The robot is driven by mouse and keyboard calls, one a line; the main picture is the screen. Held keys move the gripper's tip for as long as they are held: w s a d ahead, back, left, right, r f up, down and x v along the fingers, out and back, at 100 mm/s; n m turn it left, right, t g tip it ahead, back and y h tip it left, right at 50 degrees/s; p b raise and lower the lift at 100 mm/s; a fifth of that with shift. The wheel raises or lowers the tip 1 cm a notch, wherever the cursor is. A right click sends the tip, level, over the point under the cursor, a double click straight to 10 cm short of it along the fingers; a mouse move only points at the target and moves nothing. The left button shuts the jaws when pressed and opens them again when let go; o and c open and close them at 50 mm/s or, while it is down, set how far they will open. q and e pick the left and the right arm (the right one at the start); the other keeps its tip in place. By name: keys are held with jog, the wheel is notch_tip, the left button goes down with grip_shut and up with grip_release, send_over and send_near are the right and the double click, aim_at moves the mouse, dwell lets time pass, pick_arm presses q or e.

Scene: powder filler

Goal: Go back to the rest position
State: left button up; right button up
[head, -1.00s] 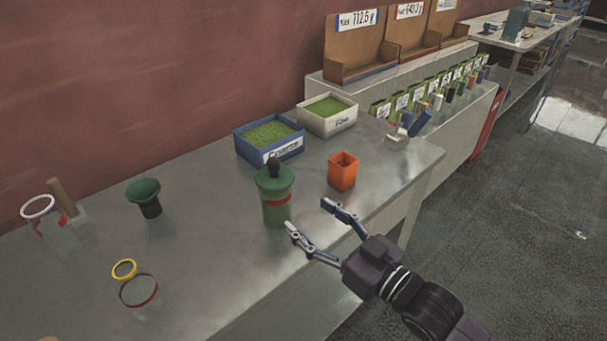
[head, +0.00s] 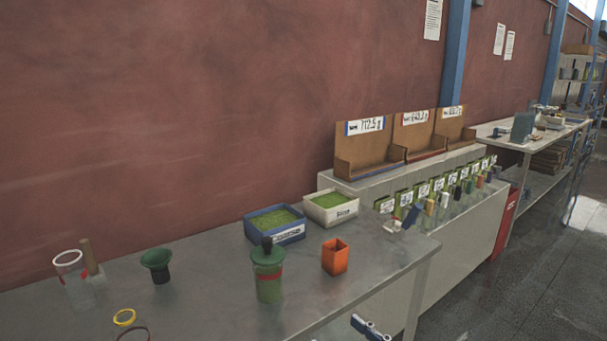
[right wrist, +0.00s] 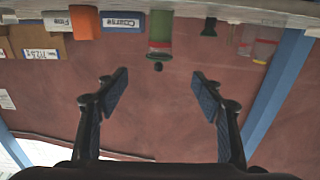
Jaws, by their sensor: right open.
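My right gripper (right wrist: 158,95) is open and empty in the right wrist view, its two fingers spread wide apart. In the head view only a small part of it (head: 370,328) shows at the bottom edge, in front of the table. The green container with a dark knob (head: 268,275) stands upright on the metal table, apart from the gripper. It also appears upside down in the right wrist view (right wrist: 159,35). The orange square cup (head: 335,258) stands to its right. My left gripper is not in view.
A blue box (head: 275,236) and a white box (head: 331,220) of green powder stand behind. A green funnel (head: 156,265), a clear ring-topped cylinder (head: 72,280) and a yellow ring (head: 124,317) are at left. Cardboard bins (head: 363,150) and labelled vials stand at right.

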jog(key=w+d+f+m+h, duration=0.1)
jog(key=d+f+h, duration=0.15)
jog(key=f, duration=0.45)
jog(key=w+d+f+m+g+h, duration=0.1)
jog(key=d+f, duration=0.3)
jog(key=f, duration=0.3)
jog(key=w+d+f+m+h, duration=0.1)
jog(key=w+d+f+h, duration=0.15)
jog(key=f, duration=0.45)
jog(key=s+d+f+m+g+h, duration=0.15)
jog(key=s+d+f, duration=0.3)
jog(key=f, duration=0.65)
jog(key=s+d+f+g+h, duration=0.1)
jog(key=s+d+f+g, duration=0.3)
jog(key=f, duration=0.8)
jog(key=s+f+g+h, duration=0.2)
jog(key=s+f+g, duration=0.1)
jog(key=s+f, duration=1.5)
jog(key=s+f+g, duration=0.2)
jog(key=s, duration=0.8)
jog(key=s+f+g, duration=0.2)
jog(key=s, duration=0.9)
jog(key=shift+s+a+f, duration=0.3)
jog(key=shift+a+f, duration=0.05)
jog(key=shift+a, duration=0.1)
